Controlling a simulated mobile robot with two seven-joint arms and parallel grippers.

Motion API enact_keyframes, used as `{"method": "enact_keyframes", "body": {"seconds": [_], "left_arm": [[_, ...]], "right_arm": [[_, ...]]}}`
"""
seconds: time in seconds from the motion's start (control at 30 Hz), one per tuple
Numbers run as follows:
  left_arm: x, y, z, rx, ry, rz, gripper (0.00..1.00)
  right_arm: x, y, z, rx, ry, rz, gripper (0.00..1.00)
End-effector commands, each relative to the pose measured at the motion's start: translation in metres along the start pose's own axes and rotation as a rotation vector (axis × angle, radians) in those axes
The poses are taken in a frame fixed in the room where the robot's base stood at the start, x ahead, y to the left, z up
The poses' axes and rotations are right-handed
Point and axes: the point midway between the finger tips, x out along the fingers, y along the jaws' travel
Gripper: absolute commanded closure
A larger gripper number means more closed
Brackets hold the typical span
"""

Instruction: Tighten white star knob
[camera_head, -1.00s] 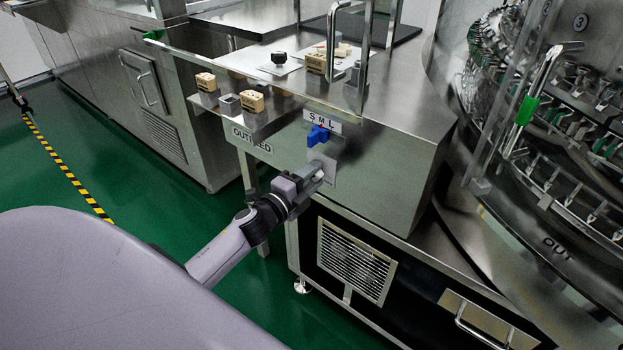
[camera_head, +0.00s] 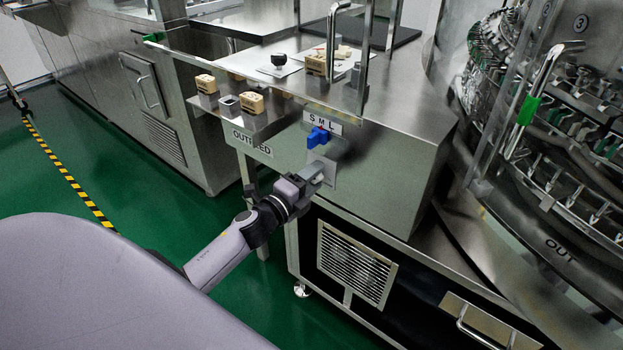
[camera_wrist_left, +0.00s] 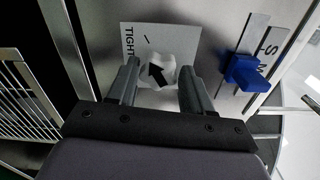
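The white star knob (camera_wrist_left: 158,72) shows in the left wrist view, with a black arrow on its face. It sits on a pale plate (camera_wrist_left: 130,36) lettered "TIGHT", the rest of the word being hidden. My left gripper (camera_wrist_left: 158,68) is open, with one finger on each side of the knob and narrow gaps seen between. In the head view my left gripper (camera_head: 320,172) is at the front panel, below the blue knob, and largely hides the white knob. My right gripper is not in view.
A blue knob (camera_head: 317,137) under the "S M L" label sits just above my left gripper; it is beside the right finger in the wrist view (camera_wrist_left: 243,72). A vent grille (camera_head: 355,263) is below. Glass guards and the rotary machine (camera_head: 560,150) stand to the right.

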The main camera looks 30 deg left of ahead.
Motion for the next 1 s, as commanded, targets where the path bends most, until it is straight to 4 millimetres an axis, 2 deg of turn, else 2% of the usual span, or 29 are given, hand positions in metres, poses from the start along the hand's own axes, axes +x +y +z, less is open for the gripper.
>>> {"method": "enact_keyframes", "body": {"seconds": [0.43,0.8,1.0], "left_arm": [[-0.006,0.001,0.0,-0.004,-0.002,0.003,0.35],[-0.053,0.001,-0.001,-0.005,0.0,0.002,0.35],[-0.068,0.0,-0.001,-0.004,0.0,0.0,0.35]], "right_arm": [[-0.001,0.0,0.0,-0.002,-0.001,0.0,0.57],[-0.003,0.001,-0.003,-0.005,-0.001,0.0,0.57],[-0.003,0.001,-0.003,-0.004,-0.001,0.0,0.57]]}}
